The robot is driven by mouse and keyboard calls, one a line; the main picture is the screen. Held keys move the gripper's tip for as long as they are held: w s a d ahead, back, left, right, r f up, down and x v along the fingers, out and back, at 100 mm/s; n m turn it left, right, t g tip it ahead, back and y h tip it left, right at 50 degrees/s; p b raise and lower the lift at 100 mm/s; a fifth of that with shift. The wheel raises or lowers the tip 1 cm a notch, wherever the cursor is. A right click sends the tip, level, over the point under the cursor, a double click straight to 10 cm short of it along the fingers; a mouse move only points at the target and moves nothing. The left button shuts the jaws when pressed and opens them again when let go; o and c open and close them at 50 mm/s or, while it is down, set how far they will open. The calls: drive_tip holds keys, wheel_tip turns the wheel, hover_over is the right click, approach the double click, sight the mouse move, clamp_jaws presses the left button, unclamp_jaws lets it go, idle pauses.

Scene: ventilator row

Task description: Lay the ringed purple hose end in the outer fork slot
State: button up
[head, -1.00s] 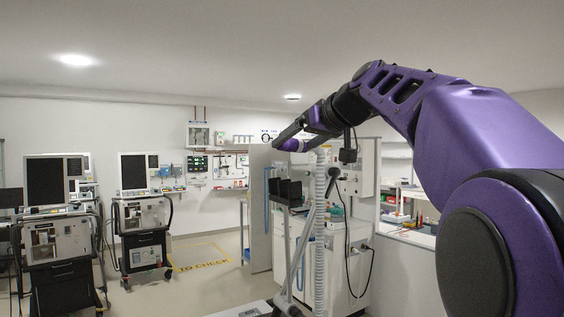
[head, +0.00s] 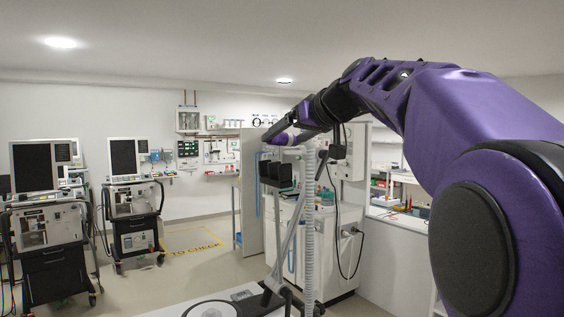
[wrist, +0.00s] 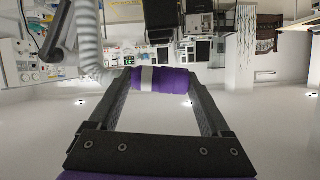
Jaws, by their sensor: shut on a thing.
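My gripper (wrist: 160,82) is shut on the purple hose end (wrist: 174,80), which lies crosswise between the two dark fingers in the wrist view. A pale ring band (wrist: 147,79) circles it left of its middle. The pale corrugated hose (wrist: 88,45) bends away from its left end. In the head view the purple end (head: 283,139) shows small at the arm's tip, and the hose (head: 310,230) hangs down below it. A black holder with upright parts (head: 275,175) stands on a grey post beneath my gripper. I cannot make out its slots, or whether it is the fork.
A white ventilator cart (head: 325,245) stands behind the post, with a black cable hanging on it. Two more ventilators (head: 45,240) (head: 134,215) stand at the left. The floor between (head: 185,245) is clear, with yellow markings. A bench (head: 400,215) is at the right.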

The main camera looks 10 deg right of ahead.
sight(285, 180)
drive_tip(key=shift+f+b, duration=0.65)
drive_tip(key=shift+f, duration=1.9)
drive_tip(key=shift+f, duration=0.1)
drive_tip(key=shift+f, duration=0.15)
drive_tip(key=o, duration=1.5)
drive_tip(key=shift+o, duration=0.2)
drive_tip(key=shift+s, duration=0.1)
